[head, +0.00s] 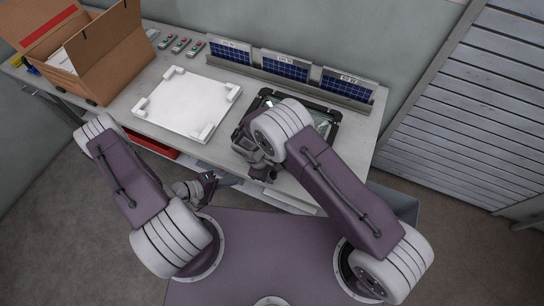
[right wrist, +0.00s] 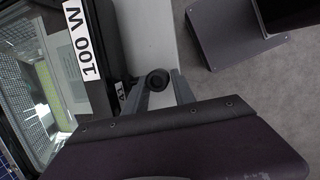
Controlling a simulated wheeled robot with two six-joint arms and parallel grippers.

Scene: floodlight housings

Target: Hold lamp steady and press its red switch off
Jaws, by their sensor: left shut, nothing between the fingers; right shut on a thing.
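The lamp (head: 328,122) is a black-framed floodlight with a glass front, lying on the right part of the bench, partly hidden by my right arm. The right wrist view shows its glass face (right wrist: 35,75) and a white "100 W" label (right wrist: 82,40). My right gripper (head: 262,172) is at the lamp's near side. In the right wrist view its fingers are closed around a small round black knob (right wrist: 157,80) beside the lamp's frame. My left gripper (head: 208,181) is shut and empty in front of the bench, apart from the lamp. I cannot see a red switch on the lamp.
A white fixture plate (head: 185,103) with raised corners lies left of the lamp. An open cardboard box (head: 105,65) stands at the left. Small boxes with red and green buttons (head: 181,45) and solar panels (head: 285,66) line the back. Slatted shutter (head: 470,100) is at right.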

